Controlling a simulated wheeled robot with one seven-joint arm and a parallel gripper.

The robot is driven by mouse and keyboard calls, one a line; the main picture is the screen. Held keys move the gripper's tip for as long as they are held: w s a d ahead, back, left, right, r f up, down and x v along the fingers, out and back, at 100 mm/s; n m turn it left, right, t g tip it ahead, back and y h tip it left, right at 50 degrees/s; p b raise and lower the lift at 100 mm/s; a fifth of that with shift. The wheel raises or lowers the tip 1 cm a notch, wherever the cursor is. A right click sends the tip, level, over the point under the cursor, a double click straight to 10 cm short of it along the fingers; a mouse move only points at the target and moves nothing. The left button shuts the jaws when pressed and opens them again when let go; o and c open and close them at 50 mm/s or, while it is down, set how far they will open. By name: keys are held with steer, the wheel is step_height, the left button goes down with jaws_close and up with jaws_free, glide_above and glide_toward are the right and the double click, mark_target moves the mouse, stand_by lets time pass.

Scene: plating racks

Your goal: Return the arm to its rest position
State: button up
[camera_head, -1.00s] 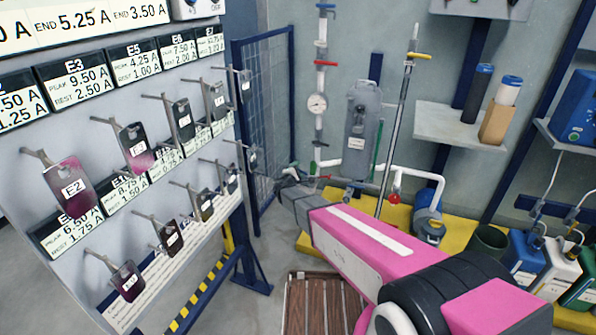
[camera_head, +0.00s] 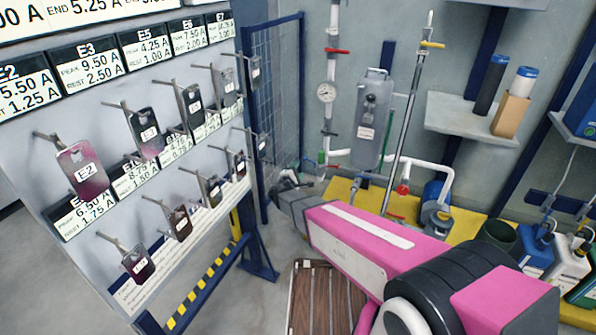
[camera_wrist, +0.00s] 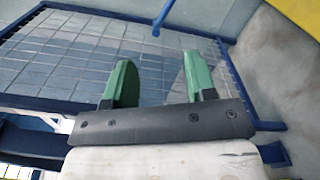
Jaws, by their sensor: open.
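My gripper (camera_head: 287,180) is at the far end of my pink arm, to the right of the board of tags and in front of the blue mesh panel (camera_head: 277,90). In the wrist view its two green fingers (camera_wrist: 160,82) stand well apart with nothing between them. Behind the fingers the wrist view shows the blue-framed mesh (camera_wrist: 60,60). My gripper touches nothing that I can see.
A board (camera_head: 75,175) with several labelled plates on hooks, such as E2 (camera_head: 82,172), stands at the left. Pipes with valves (camera_head: 331,100) and a grey tank (camera_head: 372,120) are at the back wall. Bottles (camera_head: 535,252) stand at the right. A wooden slatted platform (camera_head: 320,300) lies below.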

steer(key=s+d+m+g+h, duration=0.1)
steer(key=s+d+m+g, duration=0.2)
steer(key=d, duration=0.4)
steer(key=s+d+r+m+g+h, duration=0.1)
steer(key=s+d+m+g, duration=0.1)
steer(key=d+m+g, duration=0.35)
steer(key=s+d+m+g+h, duration=0.1)
steer(key=s+d+m+g, duration=0.15)
steer(key=d, duration=0.65)
steer(key=s+d+r+m+g+y, duration=0.1)
steer(key=s+d+m+g+y, duration=0.1)
steer(key=s, duration=0.6)
steer(key=s+d+r+m+g+y, duration=0.1)
steer(key=s+d+m+g+y, duration=0.2)
steer(key=s+y, duration=0.4)
steer(key=s+m+g, duration=0.1)
steer(key=m, duration=0.1)
steer(key=shift+s+r+m, duration=0.2)
steer(key=shift+r+m, duration=0.1)
